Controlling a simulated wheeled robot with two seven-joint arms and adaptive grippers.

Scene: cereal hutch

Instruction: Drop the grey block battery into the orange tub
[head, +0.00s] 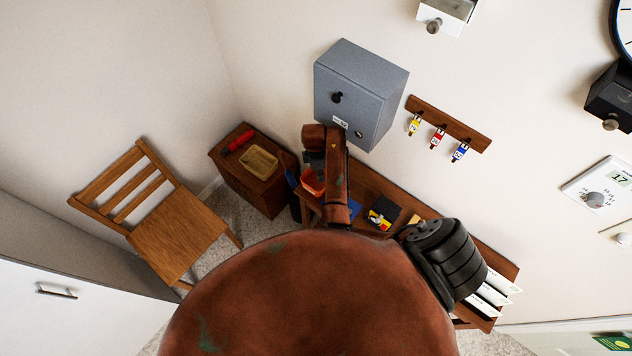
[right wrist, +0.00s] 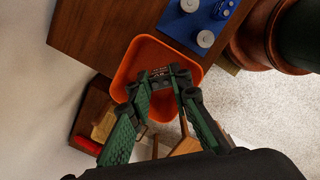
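The orange tub (head: 312,182) stands at the left end of the wall bench in the head view, partly covered by my right arm. In the right wrist view the orange tub (right wrist: 191,88) lies open below my right gripper (right wrist: 162,80). The green fingers are closed on the sides of a small dark block with faint lettering, the grey block battery (right wrist: 160,73). The battery appears over the tub's opening; its height above the floor of the tub is hard to tell. In the head view my right gripper (head: 314,160) is mostly hidden by its own arm. My left gripper is not in view.
A blue holder (right wrist: 203,22) with round grey pieces sits on the bench (right wrist: 112,32) beside the tub. A black and yellow box (head: 383,213) is farther right. A grey wall cabinet (head: 360,90) hangs above. A low brown cabinet (head: 262,190) and a chair (head: 165,225) stand left.

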